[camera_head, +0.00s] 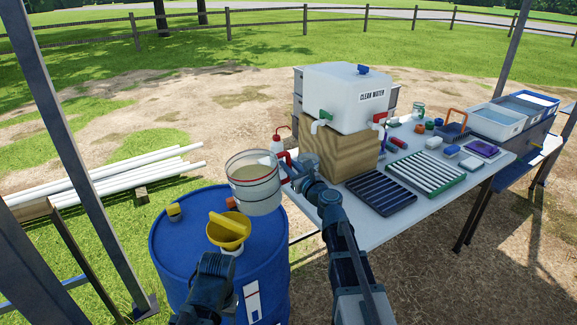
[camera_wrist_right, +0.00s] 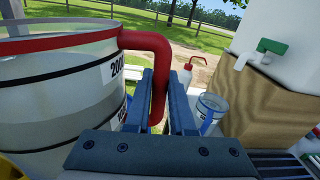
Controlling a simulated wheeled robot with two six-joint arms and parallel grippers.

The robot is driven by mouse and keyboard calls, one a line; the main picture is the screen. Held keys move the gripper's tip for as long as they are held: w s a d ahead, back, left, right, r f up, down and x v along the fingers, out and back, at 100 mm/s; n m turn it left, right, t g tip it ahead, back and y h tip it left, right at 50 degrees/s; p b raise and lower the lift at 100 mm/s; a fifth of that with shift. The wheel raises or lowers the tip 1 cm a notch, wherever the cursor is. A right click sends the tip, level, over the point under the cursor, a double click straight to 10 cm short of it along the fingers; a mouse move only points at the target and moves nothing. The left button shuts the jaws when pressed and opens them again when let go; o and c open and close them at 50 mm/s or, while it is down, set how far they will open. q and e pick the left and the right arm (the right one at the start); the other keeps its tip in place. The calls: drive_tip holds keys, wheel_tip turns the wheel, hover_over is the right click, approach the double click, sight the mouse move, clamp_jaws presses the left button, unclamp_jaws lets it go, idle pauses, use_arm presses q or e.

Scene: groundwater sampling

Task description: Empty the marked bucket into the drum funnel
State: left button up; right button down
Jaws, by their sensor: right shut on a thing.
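The marked bucket (camera_head: 255,196) is clear with a red rim, dark bands and a red handle (camera_wrist_right: 158,62), and holds brownish liquid. My right gripper (camera_head: 291,170) is shut on that handle; its fingers (camera_wrist_right: 168,100) flank it in the wrist view. The bucket is held about upright, at the upper right of the blue drum (camera_head: 185,262). The yellow funnel (camera_head: 228,236) sits on the drum top, left of and below the bucket, with a yellow flap-like piece across it. My left gripper (camera_head: 212,266) is just in front of the funnel; its fingers are not clear.
The white table (camera_head: 400,215) stands right of the drum, with a clean-water tank (camera_head: 345,95) on a wooden block (camera_head: 335,150). Dark and green-edged racks (camera_head: 425,175) lie in front. A red-topped bottle (camera_head: 277,145) stands behind the bucket. White pipes (camera_head: 130,172) lie at left.

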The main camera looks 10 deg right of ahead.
sight(274, 156)
drive_tip(key=n, duration=0.1)
drive_tip(key=r+n+p, duration=0.1)
drive_tip(key=n, duration=0.2)
drive_tip(key=shift+d+r, duration=0.2)
drive_tip(key=shift+r, duration=0.1)
drive_tip(key=n, duration=0.1)
drive_tip(key=a+r+n+p, duration=0.1)
drive_tip(key=a+n, duration=0.1)
drive_tip(key=shift+s+r+n+p, duration=0.25)
drive_tip(key=shift+s+n+p, duration=0.05)
drive_tip(key=shift+p, duration=0.05)
drive_tip(key=shift+s+a+r+n+p, duration=0.2)
drive_tip(key=shift+a+r+n+p, duration=0.55)
drive_tip(key=shift+a+n, duration=0.1)
drive_tip(key=shift+s+a+r+n+p, duration=0.2)
drive_tip(key=shift+a+r+n+p, duration=0.5)
drive_tip(key=shift+a+n, duration=0.1)
drive_tip(key=s+a+r+n+p, duration=0.2)
drive_tip(key=a+r+n+p, duration=0.1)
drive_tip(key=a, duration=0.4)
drive_tip(key=s+a+r+n+p, duration=0.1)
drive_tip(key=a+r+n+p, duration=0.2)
drive_tip(key=a+n, duration=0.3)
drive_tip(key=shift+s+a+r, duration=0.2)
drive_tip(key=shift+s+a, duration=0.15)
drive_tip(key=shift+a, duration=0.15)
idle(0.9)
